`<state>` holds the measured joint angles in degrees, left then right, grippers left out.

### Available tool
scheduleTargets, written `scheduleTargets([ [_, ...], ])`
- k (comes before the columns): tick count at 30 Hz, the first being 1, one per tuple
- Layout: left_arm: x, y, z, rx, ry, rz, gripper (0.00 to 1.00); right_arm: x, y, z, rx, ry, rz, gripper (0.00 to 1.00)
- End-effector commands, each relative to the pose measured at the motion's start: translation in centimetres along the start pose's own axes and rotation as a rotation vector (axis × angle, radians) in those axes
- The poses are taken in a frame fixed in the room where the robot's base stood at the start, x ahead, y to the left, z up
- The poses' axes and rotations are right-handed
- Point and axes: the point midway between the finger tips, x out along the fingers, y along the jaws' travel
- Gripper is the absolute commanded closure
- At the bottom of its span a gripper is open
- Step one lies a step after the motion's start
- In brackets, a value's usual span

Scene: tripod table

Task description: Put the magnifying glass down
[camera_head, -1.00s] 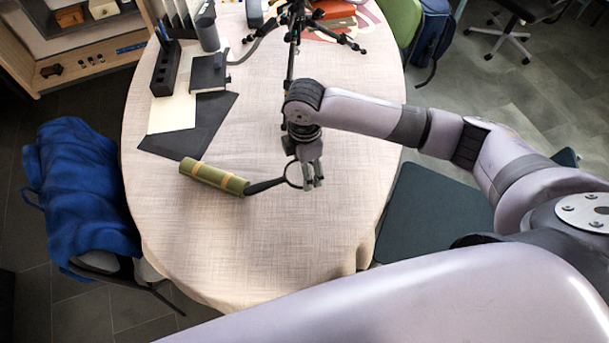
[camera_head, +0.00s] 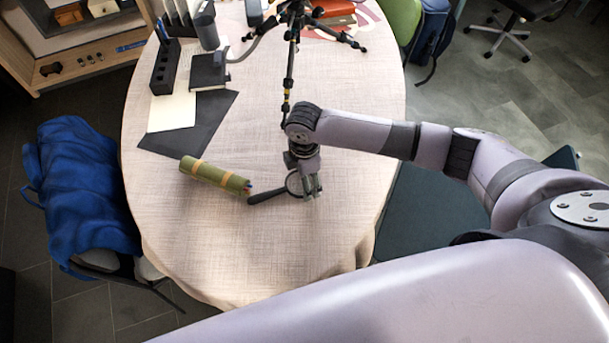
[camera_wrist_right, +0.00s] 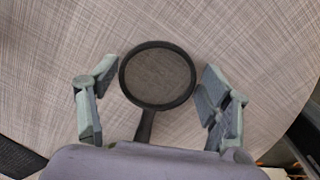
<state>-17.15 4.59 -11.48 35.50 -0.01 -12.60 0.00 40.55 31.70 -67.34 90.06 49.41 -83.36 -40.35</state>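The magnifying glass (camera_head: 266,196) has a dark round rim and a dark handle that points left in the head view. It appears to lie flat on the cloth-covered table (camera_head: 240,255). In the wrist view its lens (camera_wrist_right: 157,76) is between the two fingers, with a gap on each side, and the handle runs down toward my palm. My right gripper (camera_head: 311,188) is open over the lens, its fingertips close to the table. In the wrist view the right gripper (camera_wrist_right: 156,88) touches neither side of the rim. My left gripper is not in view.
A green cylinder with tan bands (camera_head: 214,176) lies just left of the handle. A black tripod (camera_head: 290,62) stands behind my gripper. Dark and pale sheets (camera_head: 216,112) and a black box (camera_head: 208,72) are at the back left. The table's front is clear.

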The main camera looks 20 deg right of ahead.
Motion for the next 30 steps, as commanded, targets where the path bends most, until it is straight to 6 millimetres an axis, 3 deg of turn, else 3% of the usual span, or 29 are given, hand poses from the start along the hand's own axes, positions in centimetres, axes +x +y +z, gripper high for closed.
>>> scheduleTargets([
  [6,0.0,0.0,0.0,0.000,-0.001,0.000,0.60,0.0,0.0,0.0,0.000,0.000,0.000,0.11],
  [18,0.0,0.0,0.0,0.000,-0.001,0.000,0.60,-0.7,0.1,0.0,0.000,0.001,0.002,0.11],
  [23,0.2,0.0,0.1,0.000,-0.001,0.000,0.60,-3.1,0.1,0.0,0.000,0.001,0.005,0.11],
  [30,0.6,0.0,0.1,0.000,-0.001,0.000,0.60,-8.4,0.2,0.0,-0.001,0.002,0.005,0.11],
])
